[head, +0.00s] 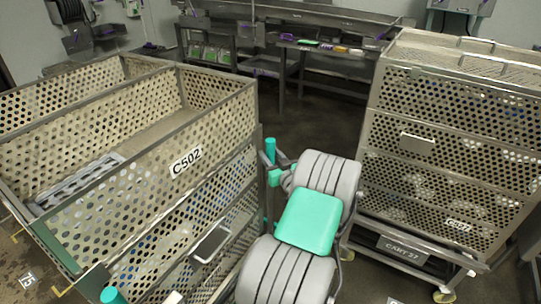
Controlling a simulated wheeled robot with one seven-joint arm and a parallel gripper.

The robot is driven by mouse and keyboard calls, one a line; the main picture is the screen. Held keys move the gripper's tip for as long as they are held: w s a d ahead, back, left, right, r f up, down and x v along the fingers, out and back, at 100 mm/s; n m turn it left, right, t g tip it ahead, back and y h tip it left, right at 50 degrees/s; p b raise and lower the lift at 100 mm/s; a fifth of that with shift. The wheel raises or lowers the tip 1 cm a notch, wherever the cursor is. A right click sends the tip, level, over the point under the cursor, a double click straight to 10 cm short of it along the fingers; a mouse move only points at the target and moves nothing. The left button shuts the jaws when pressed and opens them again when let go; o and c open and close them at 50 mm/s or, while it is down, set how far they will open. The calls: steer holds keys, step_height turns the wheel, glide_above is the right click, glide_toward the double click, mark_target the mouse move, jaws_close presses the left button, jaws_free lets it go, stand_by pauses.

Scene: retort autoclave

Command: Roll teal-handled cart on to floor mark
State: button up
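The teal-handled cart is a perforated metal basket cart (215,130) marked C502, filling the left of the head view. One teal handle end (270,147) rises at its right corner, and another teal end (112,296) shows at the bottom edge. My grey arm with a teal cover reaches in from the bottom centre. My gripper (277,174) is at the cart's right side, close against the teal handle. Its fingers are small and partly hidden, so I cannot tell whether they are closed on it. Yellow floor-mark corners (62,292) show by the cart's lower left.
A second perforated cart (420,190) on casters, with a CART 27 plate, stands close on the right. A metal workbench (300,45) with small items runs along the back. Dark open floor (310,125) lies between the carts and bench. A floor label (27,279) shows at lower left.

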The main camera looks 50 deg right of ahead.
jaws_close()
stand_by(1.0)
